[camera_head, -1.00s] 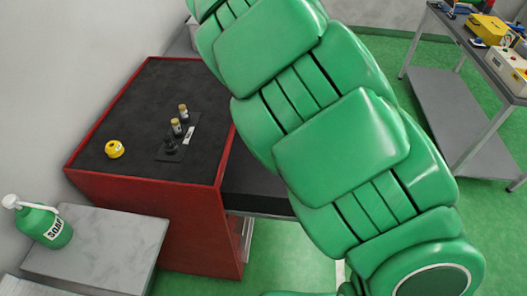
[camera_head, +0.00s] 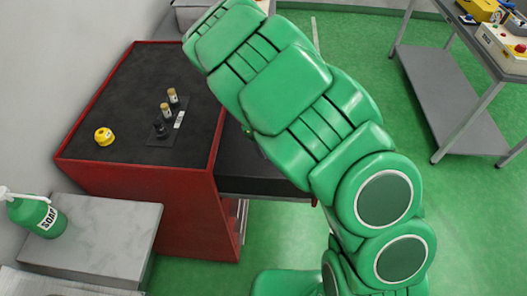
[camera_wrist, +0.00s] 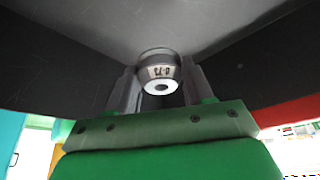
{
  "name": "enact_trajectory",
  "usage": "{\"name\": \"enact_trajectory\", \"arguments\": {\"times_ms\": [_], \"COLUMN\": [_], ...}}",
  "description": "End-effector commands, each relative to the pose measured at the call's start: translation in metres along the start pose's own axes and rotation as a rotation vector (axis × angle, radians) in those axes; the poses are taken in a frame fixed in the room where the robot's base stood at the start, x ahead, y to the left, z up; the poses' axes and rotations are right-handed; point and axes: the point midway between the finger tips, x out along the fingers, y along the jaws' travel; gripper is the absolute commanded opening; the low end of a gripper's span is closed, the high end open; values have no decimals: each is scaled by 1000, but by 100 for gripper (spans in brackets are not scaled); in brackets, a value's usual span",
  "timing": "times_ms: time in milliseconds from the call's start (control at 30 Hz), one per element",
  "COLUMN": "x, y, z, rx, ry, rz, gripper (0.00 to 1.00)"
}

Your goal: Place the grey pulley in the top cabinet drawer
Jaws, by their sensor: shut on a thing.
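The grey pulley (camera_wrist: 159,73), a small metal piece with dark marking and a hole in its end, shows in the wrist view. My gripper (camera_wrist: 160,88) is shut on it, with one finger on each side. The red cabinet (camera_head: 180,205) with a black top stands at left in the head view. Its dark top drawer (camera_head: 262,172) is pulled out on the right side, partly behind my green arm. My gripper and the pulley are hidden in the head view. Dark grey surfaces fill the wrist view behind the pulley; I cannot tell how near they are.
On the cabinet top are a yellow round item (camera_head: 104,137) and several small dark pieces with tan caps (camera_head: 173,95). A grey side table (camera_head: 90,235) and a green soap bottle (camera_head: 38,215) are at lower left. A metal workbench (camera_head: 465,100) is at right. Green floor is free between.

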Motion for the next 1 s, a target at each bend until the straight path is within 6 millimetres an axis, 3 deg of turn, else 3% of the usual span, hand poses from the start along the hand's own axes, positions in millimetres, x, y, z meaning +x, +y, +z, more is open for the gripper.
{"name": "enact_trajectory", "arguments": {"times_ms": [200, 467, 700, 1000], "x": [30, 44, 70, 75], "y": [0, 0, 0, 0], "z": [11, 18, 28, 31], "rx": [0, 0, -1, 1], "ry": [2, 1, 2, 0], "rz": [3, 1, 2, 0], "gripper": [16, 16, 16, 16]}}
